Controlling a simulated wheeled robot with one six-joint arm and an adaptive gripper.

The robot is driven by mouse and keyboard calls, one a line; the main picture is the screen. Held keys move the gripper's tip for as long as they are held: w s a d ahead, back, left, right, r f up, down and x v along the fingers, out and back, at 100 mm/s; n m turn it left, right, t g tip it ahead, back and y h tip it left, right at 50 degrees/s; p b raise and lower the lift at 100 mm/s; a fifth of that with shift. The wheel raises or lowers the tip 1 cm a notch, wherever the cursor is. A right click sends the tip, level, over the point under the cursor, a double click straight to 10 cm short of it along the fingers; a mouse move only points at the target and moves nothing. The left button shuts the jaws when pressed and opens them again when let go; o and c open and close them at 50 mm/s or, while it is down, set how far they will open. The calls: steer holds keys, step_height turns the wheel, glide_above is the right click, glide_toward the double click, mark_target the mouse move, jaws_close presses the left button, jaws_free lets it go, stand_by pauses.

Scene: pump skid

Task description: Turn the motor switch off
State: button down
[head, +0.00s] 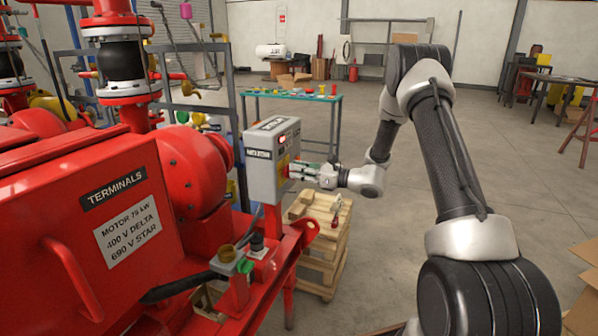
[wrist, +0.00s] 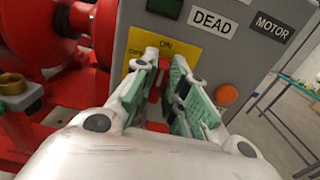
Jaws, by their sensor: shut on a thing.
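The motor switch box (head: 262,168) is a grey cabinet on a red post beside the pump skid. In the wrist view its grey face (wrist: 215,62) bears a yellow plate (wrist: 133,68) marked ON at the top. A red switch handle (wrist: 155,92) shows in part between my fingers, in front of the plate. My gripper (wrist: 167,68) is shut on this handle, with a green-padded finger on each side. In the head view my gripper (head: 292,171) reaches the box face from the right. The fingers hide most of the handle, so its exact angle cannot be told.
A dark green lamp (wrist: 165,7), a DEAD label (wrist: 213,22) and an orange button (wrist: 226,95) surround the plate. A wooden pallet stack (head: 322,245) stands below my gripper. A green table (head: 300,97) with small items stands behind. Open floor lies to the right.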

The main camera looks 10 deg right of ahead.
steer(key=shift+n, duration=0.3)
steer(key=n, duration=0.8)
steer(key=shift+s+a+f, duration=0.2)
steer(key=shift+s+a, duration=0.05)
steer(key=shift+s, duration=0.1)
steer(key=n, duration=0.4)
steer(key=shift+s+a+f+n, duration=0.1)
steer(key=shift+f+n, duration=0.15)
steer(key=shift+n, duration=0.05)
steer(key=shift+s+f+n, duration=0.1)
steer(key=shift+f+n, duration=0.05)
steer(key=shift+n, duration=1)
steer(key=shift+f+n, duration=0.1)
steer(key=shift+n, duration=1.05)
steer(key=c, duration=1.4)
jaws_free()
steer(key=shift+c, duration=0.2)
